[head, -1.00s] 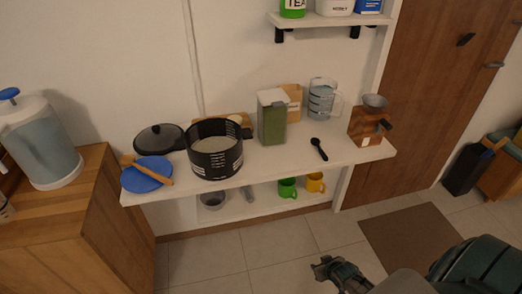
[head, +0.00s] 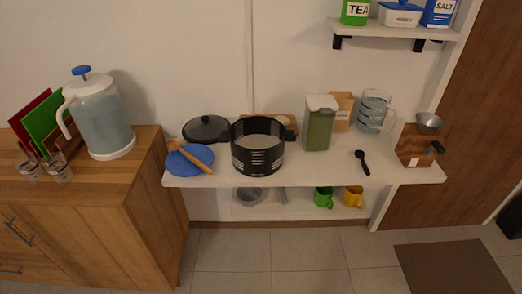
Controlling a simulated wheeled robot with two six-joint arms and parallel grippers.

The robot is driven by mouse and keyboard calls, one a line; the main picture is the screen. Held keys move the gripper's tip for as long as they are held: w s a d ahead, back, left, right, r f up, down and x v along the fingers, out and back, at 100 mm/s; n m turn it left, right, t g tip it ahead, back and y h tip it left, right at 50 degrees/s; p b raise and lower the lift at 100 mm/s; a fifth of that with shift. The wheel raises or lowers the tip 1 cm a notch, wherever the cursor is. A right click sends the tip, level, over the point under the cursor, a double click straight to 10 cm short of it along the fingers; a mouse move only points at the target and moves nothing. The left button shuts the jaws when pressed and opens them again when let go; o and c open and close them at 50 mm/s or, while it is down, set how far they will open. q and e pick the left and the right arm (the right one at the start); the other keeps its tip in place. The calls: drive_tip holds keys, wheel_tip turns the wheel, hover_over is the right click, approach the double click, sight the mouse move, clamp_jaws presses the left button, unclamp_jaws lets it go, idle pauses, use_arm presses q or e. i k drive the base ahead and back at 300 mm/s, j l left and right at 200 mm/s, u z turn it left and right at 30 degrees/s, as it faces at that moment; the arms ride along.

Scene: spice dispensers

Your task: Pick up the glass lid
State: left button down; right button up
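The glass lid (head: 206,128) is a dark round lid with a knob on top. It lies on the white shelf table (head: 330,176) toward its left back, partly hidden by the black pot. The black pot (head: 257,158) stands just right of it with pale contents inside. A blue round plate or lid (head: 190,160) lies in front of the glass lid, with a wooden utensil (head: 191,155) across it. Neither of my grippers shows in the head view now.
A green container (head: 319,125), a measuring jug (head: 373,111), a black spoon (head: 362,162) and a wooden grinder (head: 418,143) stand or lie further right. A wooden cabinet (head: 110,205) with a water jug (head: 101,120) is at left. Floor in front is clear.

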sight(204, 129)
drive_tip(key=i+j, duration=0.15)
drive_tip(key=j, duration=0.25)
drive_tip(key=i+j+z, duration=0.15)
drive_tip(key=j+z, duration=0.2)
drive_tip(key=j, duration=0.4)
drive_tip(key=j+z, duration=0.35)
drive_tip(key=j, duration=0.45)
drive_tip(key=i, duration=0.05)
